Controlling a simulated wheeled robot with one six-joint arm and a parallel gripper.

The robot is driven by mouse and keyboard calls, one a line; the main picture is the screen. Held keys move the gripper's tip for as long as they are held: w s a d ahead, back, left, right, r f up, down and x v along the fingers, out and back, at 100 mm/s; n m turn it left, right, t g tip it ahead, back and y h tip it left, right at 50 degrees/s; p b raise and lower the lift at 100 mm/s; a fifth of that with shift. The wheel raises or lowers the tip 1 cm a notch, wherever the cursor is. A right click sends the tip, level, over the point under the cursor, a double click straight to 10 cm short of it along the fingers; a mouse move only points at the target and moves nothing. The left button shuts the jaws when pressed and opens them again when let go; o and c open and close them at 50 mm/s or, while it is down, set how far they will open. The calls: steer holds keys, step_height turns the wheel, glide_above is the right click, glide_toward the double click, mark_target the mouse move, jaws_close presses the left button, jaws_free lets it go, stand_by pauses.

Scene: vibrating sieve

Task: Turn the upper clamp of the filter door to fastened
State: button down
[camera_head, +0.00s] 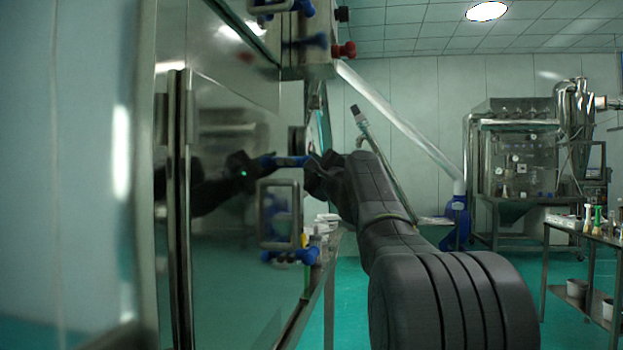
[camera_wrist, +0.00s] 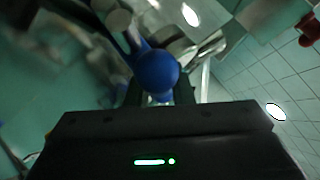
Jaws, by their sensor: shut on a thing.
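The upper clamp (camera_head: 288,161) of the filter door is a blue handle lying about level, at the door's right edge in the head view. My gripper (camera_head: 311,170) is at its right end, shut on it. In the wrist view the clamp's round blue end (camera_wrist: 157,72) sits between my fingers, with its blue arm running up and left to a grey metal pivot. My finger pads are mostly hidden behind the black gripper body. The filter door (camera_head: 225,270) is a shiny metal panel that mirrors my arm.
A metal door handle (camera_head: 264,215) stands just below the clamp, with a lower blue clamp (camera_head: 290,256) beneath it. More blue clamps (camera_head: 283,8) and a red knob (camera_head: 344,49) are above. A table with bottles (camera_head: 590,228) is at the right.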

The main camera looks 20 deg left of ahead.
steer(key=shift+f+b, duration=0.1)
steer(key=shift+b, duration=0.35)
steer(key=c, duration=1.3)
jaws_free()
steer(key=shift+d, duration=0.1)
steer(key=b+v, duration=0.4)
steer(key=v, duration=0.9)
steer(key=shift+d+f, duration=0.2)
steer(key=shift+f, duration=0.1)
steer(key=shift+a, duration=0.1)
